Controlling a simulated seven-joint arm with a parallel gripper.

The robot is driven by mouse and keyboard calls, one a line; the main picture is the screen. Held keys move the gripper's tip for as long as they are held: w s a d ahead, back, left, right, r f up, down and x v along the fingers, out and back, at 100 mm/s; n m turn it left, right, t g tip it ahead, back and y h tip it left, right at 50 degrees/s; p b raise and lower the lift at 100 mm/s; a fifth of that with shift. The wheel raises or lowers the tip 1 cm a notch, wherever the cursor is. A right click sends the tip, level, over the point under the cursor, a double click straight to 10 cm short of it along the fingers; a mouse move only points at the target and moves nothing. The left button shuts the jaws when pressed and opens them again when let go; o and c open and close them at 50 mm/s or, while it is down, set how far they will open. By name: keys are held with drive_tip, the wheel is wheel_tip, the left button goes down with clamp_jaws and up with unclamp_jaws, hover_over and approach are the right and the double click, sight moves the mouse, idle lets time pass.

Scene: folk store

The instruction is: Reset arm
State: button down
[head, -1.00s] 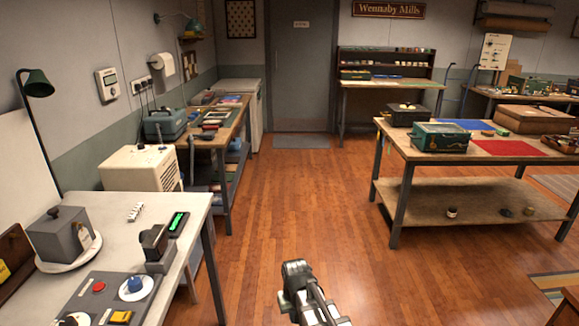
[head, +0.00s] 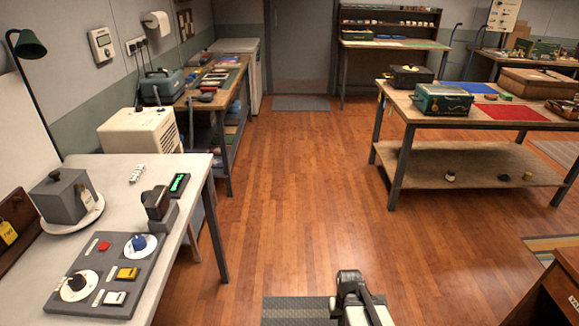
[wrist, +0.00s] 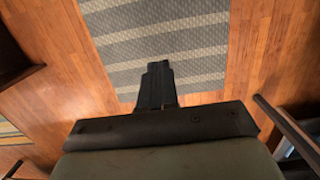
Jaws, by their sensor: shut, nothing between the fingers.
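My arm shows at the bottom of the head view, low over the floor. In the wrist view my gripper (wrist: 157,72) has its dark fingers together with nothing between them. It hangs over a grey striped mat (wrist: 165,45) on the wooden floor and touches nothing that I can see. The fingertips cannot be made out in the head view.
A white table (head: 130,167) with a control panel (head: 103,270) stands at the left. A wooden table (head: 400,103) with boxes stands at the right. A wooden cabinet (head: 545,300) is at the lower right. The floor (head: 300,200) between is clear.

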drive_tip(key=s+f+g, duration=0.2)
drive_tip(key=s+f, duration=0.5)
drive_tip(key=s, duration=0.5)
drive_tip(key=s+f+g, duration=0.3)
drive_tip(key=s+f, duration=0.5)
drive_tip(key=s, duration=0.5)
drive_tip(key=shift+g, duration=0.3)
